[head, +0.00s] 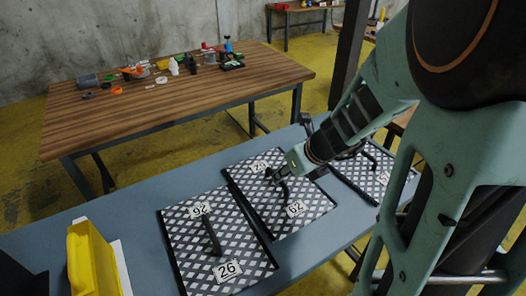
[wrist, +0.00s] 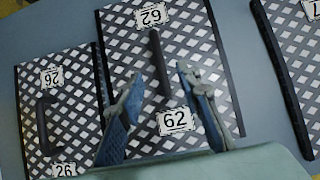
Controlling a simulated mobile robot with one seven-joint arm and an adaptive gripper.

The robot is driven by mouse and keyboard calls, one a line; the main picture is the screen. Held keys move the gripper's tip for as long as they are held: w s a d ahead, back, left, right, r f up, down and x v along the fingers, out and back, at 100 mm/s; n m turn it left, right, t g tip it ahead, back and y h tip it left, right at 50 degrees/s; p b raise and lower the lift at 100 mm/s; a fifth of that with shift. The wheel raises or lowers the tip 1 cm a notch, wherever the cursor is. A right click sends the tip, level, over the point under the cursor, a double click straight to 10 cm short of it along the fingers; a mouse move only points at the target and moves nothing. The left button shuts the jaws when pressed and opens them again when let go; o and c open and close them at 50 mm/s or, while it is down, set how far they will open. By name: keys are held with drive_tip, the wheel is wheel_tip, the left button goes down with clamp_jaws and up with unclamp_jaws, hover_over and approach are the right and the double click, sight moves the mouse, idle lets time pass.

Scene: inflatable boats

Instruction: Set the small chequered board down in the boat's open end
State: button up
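Chequered boards with black handles and number labels lie flat on a blue-grey table. The board marked 62 (head: 250,208) is in the middle, and it also shows in the wrist view (wrist: 205,45). The board marked 26 (head: 185,245) lies to its left; in the wrist view (wrist: 75,100) it looks smaller. A third board (head: 375,178) lies at the right, partly hidden by my arm. My gripper (wrist: 160,76) is open above board 62, its fingers on either side of that board's handle (wrist: 157,55); contact cannot be told. I cannot make out a boat.
A yellow container (head: 92,262) stands on a white sheet at the table's left end, beside a dark object. A wooden table (head: 180,100) behind carries bottles and small loose items at its far side. Its front part is clear. Yellow floor shows between the tables.

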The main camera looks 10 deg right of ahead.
drive_tip(key=b+x, duration=0.3)
drive_tip(key=x, duration=0.4)
drive_tip(key=shift+w+f, duration=0.1)
drive_tip(key=shift+w, duration=0.2)
drive_tip(key=shift+c, duration=0.5)
clamp_jaws()
drive_tip(key=shift+w, duration=0.1)
